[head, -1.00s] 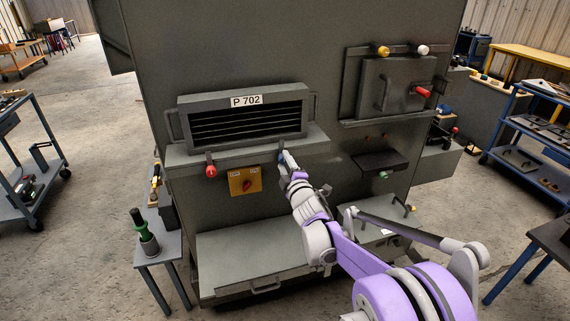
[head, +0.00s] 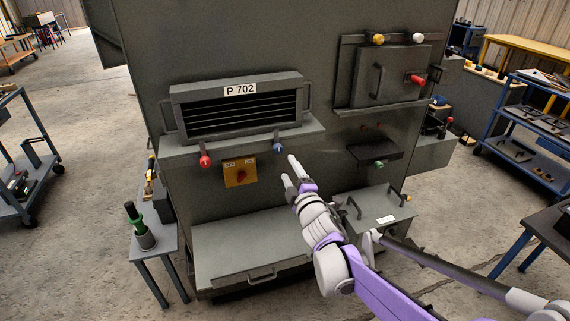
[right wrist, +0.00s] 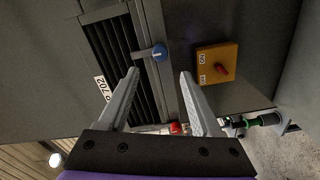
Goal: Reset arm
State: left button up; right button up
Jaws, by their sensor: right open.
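My right gripper (head: 288,172) is open and empty, in front of the grey enclosure (head: 330,50), below and right of the blue-knobbed lever (head: 278,147). In the right wrist view, the open jaws (right wrist: 158,95) face the enclosure, with the blue knob (right wrist: 159,52) beyond them and nothing between the fingers. A red-knobbed lever (head: 205,161) hangs at the left of the same ledge. The yellow switch plate (head: 240,172) with a red knob sits between the two levers. A vented unit labelled P 702 (head: 240,89) is above the ledge.
A hatch (head: 388,77) with a red knob, and yellow and white knobs above it, is on the right. A small shelf (head: 374,153) and a handled box (head: 372,212) lie below. A small table (head: 158,245) holds a green-handled tool (head: 137,222). Carts stand at both sides.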

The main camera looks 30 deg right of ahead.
jog(key=shift+s+a, duration=0.15)
jog(key=shift+s, duration=0.45)
jog(key=s+a+f+m+g+y, duration=0.1)
jog(key=s+a+f+m+g, duration=0.3)
jog(key=s+a, duration=0.2)
jog(key=s+a+f+m+g+y+p, duration=0.1)
jog(key=s+a+f+m+g, duration=0.3)
jog(key=s, duration=0.7)
jog(key=s+a+f+m+g+y+p, duration=0.1)
jog(key=s+a+f+m+g+y, duration=0.1)
jog(key=s+a+f, duration=0.4)
jog(key=s+a+m+g, duration=0.1)
jog(key=s+a+g, duration=0.1)
jog(key=s, duration=0.1)
jog(key=shift+s+f+m, duration=0.15)
jog(key=shift+f+m, duration=0.1)
jog(key=shift+m, duration=0.15)
jog(key=shift+a, duration=0.1)
